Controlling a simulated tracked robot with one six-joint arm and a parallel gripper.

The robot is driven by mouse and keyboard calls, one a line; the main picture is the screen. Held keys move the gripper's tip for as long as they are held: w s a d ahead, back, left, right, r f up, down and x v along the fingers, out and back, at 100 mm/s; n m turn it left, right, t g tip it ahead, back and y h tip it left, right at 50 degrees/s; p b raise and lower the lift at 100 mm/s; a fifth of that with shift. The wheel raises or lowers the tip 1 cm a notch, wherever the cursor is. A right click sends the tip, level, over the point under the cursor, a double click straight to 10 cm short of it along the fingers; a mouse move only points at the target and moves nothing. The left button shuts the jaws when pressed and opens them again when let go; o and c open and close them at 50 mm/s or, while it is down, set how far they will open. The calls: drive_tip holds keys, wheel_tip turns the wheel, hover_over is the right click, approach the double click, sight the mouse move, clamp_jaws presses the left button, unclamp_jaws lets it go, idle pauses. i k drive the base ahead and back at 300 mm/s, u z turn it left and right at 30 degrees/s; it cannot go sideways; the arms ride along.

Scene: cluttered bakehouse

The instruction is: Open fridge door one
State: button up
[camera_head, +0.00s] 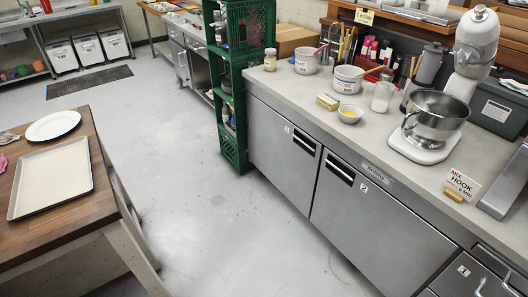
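The under-counter fridge has two grey steel doors side by side below the counter at right. The left door (281,150) carries a small tag (287,129) that seems to read 1, and a dark recessed handle (305,139) at its upper right. The right door (355,220) has a tag (363,188) that looks like 2, and a dark handle (340,169) at its upper left. Both doors are shut. My gripper does not show in this view.
A tall green crate stack (233,110) stands at the left end of the counter (310,95). A wooden table (75,200) with a metal tray (20,205) stands at left. The grey floor (215,200) between is clear. A stand mixer (473,50) tops the counter.

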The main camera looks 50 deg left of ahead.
sight(289, 157)
drive_tip(key=u, duration=1.75)
drive_tip(key=i, duration=1)
drive_tip(key=u, duration=0.5)
drive_tip(key=i, duration=0.65)
drive_tip(key=u, duration=0.65)
drive_tip(key=i, duration=0.45)
drive_tip(key=u, duration=0.2)
